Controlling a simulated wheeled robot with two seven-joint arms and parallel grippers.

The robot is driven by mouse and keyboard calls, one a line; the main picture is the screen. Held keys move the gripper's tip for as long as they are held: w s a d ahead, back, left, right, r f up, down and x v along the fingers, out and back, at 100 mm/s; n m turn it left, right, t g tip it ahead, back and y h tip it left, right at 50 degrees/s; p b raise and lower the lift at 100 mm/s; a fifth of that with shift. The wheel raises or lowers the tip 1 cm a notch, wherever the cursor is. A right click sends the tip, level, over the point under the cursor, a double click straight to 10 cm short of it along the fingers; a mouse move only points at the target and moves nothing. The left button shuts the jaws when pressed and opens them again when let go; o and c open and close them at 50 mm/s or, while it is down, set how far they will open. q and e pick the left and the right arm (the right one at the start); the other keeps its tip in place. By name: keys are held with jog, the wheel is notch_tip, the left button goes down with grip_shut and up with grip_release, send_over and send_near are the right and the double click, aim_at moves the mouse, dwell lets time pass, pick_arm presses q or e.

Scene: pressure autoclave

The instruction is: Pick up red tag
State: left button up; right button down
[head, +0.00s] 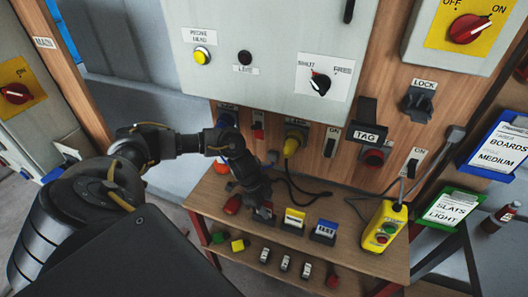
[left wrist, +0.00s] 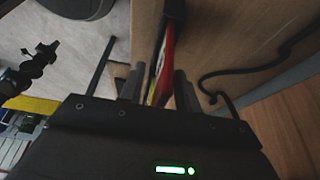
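The red tag (left wrist: 166,62) shows in the left wrist view as a thin red sheet, seen nearly edge-on, with a yellow strip beside it. It lies between the two fingers of my left gripper (left wrist: 158,88), which stand apart with a gap around it. In the head view my left gripper (head: 260,196) reaches down to the shelf, over the left end of a row of tag stands, and hides most of the red tag there. I cannot see firm contact between fingers and tag. My right gripper is not in view.
To the right stand a yellow tag (head: 294,217) and a blue tag (head: 325,230) on the wooden shelf (head: 350,262). A red padlock-like item (head: 232,204) lies close on the left. A yellow push-button box (head: 385,228) is at the right. A black cable runs behind.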

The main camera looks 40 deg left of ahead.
aim_at(266, 202)
pick_arm(q)
jog(key=shift+c, duration=0.4)
grip_shut()
jog(key=shift+r, duration=0.2)
jog(key=shift+r, duration=0.25)
notch_tip(266, 202, up, 2)
jog(key=shift+r+b, duration=0.1)
jog(key=shift+b, duration=0.5)
jog(key=s+a+r+b, duration=0.3)
jog(key=s+a+r, duration=0.3)
jog(key=s+r, duration=0.4)
jog(key=s, duration=0.2)
jog(key=shift+s, duration=0.3)
